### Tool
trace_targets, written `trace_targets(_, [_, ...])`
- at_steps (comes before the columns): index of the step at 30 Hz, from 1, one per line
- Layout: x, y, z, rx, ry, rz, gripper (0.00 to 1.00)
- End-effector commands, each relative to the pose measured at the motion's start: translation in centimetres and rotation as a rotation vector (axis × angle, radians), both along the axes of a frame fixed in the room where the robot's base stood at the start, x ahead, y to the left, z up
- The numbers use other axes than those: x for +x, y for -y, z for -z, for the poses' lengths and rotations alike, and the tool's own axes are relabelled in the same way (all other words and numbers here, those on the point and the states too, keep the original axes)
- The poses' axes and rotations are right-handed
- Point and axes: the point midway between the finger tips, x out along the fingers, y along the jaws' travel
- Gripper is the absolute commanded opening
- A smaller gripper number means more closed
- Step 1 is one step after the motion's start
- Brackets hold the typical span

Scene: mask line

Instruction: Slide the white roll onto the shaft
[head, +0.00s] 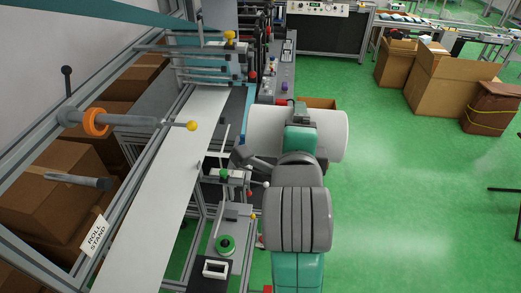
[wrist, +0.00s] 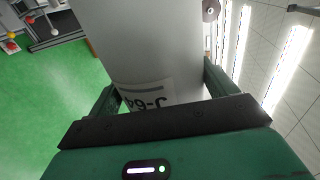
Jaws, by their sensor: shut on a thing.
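The white roll (head: 330,135) is held in the air at the middle of the head view, its long axis roughly left to right. My gripper (head: 300,137) is shut on it; my wrist and arm hide part of the roll. In the wrist view the roll (wrist: 140,40) lies between the two fingers of my gripper (wrist: 160,85) and shows a printed label. The grey shaft (head: 145,120) sticks out to the right from the frame at the left, with an orange collar (head: 96,122) and a yellow tip (head: 191,125). The roll's left end is apart from this tip.
A second, bare grey bar (head: 72,181) is lower left, near a "ROLL STAND" sign (head: 94,236). A white web (head: 150,215) runs below the shaft. A post with small fittings (head: 228,177) stands below left of the roll.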

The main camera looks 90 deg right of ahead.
Motion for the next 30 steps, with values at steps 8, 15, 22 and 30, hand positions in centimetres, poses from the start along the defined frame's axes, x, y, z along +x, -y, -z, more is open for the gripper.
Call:
trace_targets(8, [0.4, 0.1, -0.2, -0.002, 0.0, 0.003, 0.53])
trace_targets(15, [2.1, 0.3, -0.2, -0.003, -0.001, 0.002, 0.53])
trace_targets(22, [3.7, 0.5, -0.2, -0.002, 0.0, 0.001, 0.53])
trace_targets(30, [5.2, 0.7, -0.1, -0.002, -0.001, 0.002, 0.53])
